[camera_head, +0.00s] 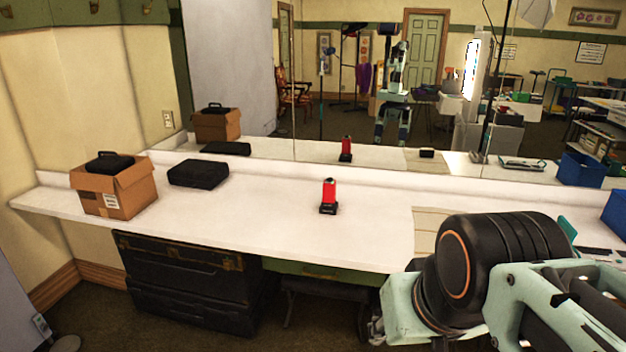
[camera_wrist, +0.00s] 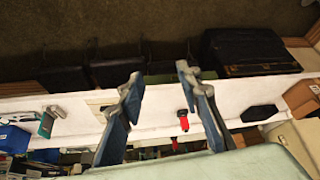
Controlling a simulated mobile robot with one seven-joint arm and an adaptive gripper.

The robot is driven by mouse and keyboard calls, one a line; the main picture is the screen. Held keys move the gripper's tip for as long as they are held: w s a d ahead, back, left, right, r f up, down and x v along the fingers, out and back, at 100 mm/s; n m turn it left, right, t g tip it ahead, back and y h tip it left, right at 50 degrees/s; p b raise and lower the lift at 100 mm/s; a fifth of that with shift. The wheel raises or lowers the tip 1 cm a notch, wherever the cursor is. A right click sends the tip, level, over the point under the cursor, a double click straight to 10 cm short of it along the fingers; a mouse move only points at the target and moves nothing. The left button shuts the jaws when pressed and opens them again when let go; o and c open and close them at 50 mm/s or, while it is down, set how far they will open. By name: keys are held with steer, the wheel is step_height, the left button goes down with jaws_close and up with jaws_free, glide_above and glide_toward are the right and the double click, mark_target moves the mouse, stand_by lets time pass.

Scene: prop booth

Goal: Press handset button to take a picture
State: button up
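A small red upright device with a black base (camera_head: 328,195), which looks like the handset, stands on the white counter. Its button cannot be made out. It also shows in the wrist view (camera_wrist: 184,123), beside the right finger in the picture. My gripper (camera_wrist: 160,74) is open, with nothing between its fingers. In the head view my arm is at the lower right, in front of the counter, and the fingers are mostly hidden. The gripper is apart from the red device.
The white counter (camera_head: 240,218) runs along a mirror that repeats its things. A cardboard box (camera_head: 117,190) and a black case (camera_head: 198,173) are at left. Black trunks (camera_head: 190,275) are under the counter. A blue bin (camera_head: 617,212) is at right. The counter around the red device is clear.

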steer(key=shift+s, duration=0.15)
steer(key=shift+c, duration=0.3)
jaws_close()
stand_by(1.0)
